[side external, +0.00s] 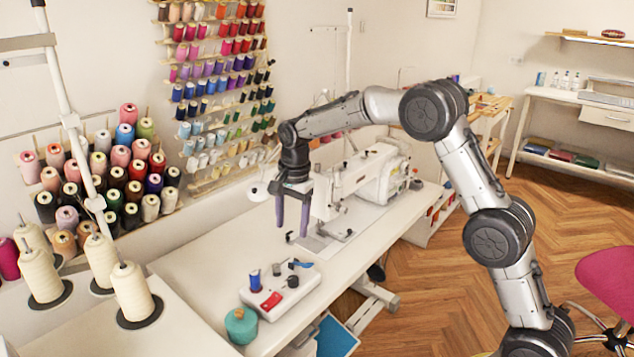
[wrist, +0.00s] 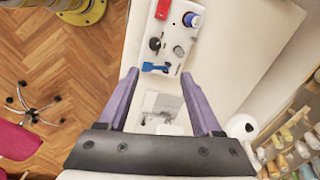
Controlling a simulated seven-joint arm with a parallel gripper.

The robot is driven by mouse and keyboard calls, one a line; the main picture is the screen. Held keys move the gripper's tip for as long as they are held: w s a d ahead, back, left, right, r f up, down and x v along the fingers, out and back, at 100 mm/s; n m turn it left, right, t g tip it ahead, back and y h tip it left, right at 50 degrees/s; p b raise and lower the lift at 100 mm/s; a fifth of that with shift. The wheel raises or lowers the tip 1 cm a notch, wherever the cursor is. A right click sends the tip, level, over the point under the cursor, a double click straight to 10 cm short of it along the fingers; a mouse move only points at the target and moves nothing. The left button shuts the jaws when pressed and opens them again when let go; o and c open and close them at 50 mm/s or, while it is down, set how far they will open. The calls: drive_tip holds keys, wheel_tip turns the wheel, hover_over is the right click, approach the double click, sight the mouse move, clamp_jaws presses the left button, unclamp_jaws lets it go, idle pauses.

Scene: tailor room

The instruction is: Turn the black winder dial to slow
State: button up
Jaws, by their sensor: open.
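A white winder box (side external: 312,284) lies on the white table in the side external view; it also shows at the top of the wrist view (wrist: 146,30). A black dial (side external: 293,281) stands on its top, nearer the front edge, and shows in the wrist view (wrist: 155,44). The dial's pointer and markings are too small to read. My gripper (side external: 292,231) is open and empty, with purple fingers pointing down. It is above and behind the box, near the sewing machine, touching nothing. Both fingers show in the wrist view (wrist: 160,73).
The box also carries a red switch (side external: 270,301), a blue spool (side external: 255,281) and a blue lever (wrist: 155,67). The sewing machine (side external: 372,176) is close to my gripper. Thread cones (side external: 134,293) stand left. Bare table lies behind the box.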

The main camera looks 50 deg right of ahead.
drive_tip(key=s+r+t, duration=0.1)
drive_tip(key=s+r, duration=0.3)
drive_tip(key=r, duration=0.3)
drive_tip(key=s+a+r+n+t, duration=0.1)
drive_tip(key=s+r, duration=0.3)
drive_tip(key=r, duration=0.2)
drive_tip(key=shift+s+a+r, duration=0.15)
drive_tip(key=shift+s+r, duration=0.2)
drive_tip(key=shift+s, duration=0.05)
